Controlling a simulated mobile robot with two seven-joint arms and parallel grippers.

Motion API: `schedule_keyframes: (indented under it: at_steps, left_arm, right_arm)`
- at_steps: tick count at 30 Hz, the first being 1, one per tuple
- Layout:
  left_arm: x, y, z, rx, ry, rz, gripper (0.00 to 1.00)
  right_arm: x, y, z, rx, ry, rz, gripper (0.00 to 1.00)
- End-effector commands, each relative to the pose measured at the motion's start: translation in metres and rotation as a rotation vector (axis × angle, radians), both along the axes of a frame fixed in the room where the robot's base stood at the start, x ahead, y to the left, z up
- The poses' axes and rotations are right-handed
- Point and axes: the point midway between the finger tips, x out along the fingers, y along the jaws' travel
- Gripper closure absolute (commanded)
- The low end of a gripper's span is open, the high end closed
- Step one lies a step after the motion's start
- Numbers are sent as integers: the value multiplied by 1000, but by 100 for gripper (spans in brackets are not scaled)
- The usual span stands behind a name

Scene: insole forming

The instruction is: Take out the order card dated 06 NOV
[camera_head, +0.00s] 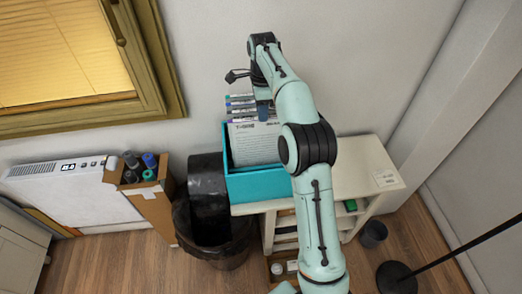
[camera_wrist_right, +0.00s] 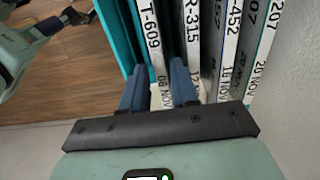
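In the wrist view, white cards with printed spines stand in a row in a teal box. My right gripper (camera_wrist_right: 158,88) has one blue finger on each side of the spine marked T-609 (camera_wrist_right: 152,45). Its date ends in NOV, and its first part reads as 06 or 08. Whether the fingers press on it I cannot tell. The spine beside it (camera_wrist_right: 192,40) reads R-315 and 12 NOV. In the head view my right gripper (camera_head: 262,108) is over the teal box (camera_head: 256,187). A teal and black arm part, perhaps my left gripper (camera_wrist_right: 76,15), shows in the wrist view.
The box stands on a white shelf unit (camera_head: 362,164) against the wall. A lamp base (camera_head: 396,278) is on the floor at right.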

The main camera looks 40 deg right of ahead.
Motion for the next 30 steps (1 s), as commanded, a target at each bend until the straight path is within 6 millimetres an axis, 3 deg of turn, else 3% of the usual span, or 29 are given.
schedule_keyframes:
  at_steps: [3,10,18,27,30]
  left_arm:
    - [0,0,0,0,0,0,17]
    - [0,0,0,0,-1,0,17]
    - [0,0,0,0,-1,0,17]
    - [0,0,0,0,-1,0,17]
    - [0,0,0,0,-1,0,17]
  right_arm:
    - [0,0,-16,1,2,0,71]
    - [0,1,-33,0,2,0,71]
    - [0,2,-71,0,1,0,71]
    - [0,3,-76,0,-1,0,71]
    - [0,3,-76,0,-1,0,100]
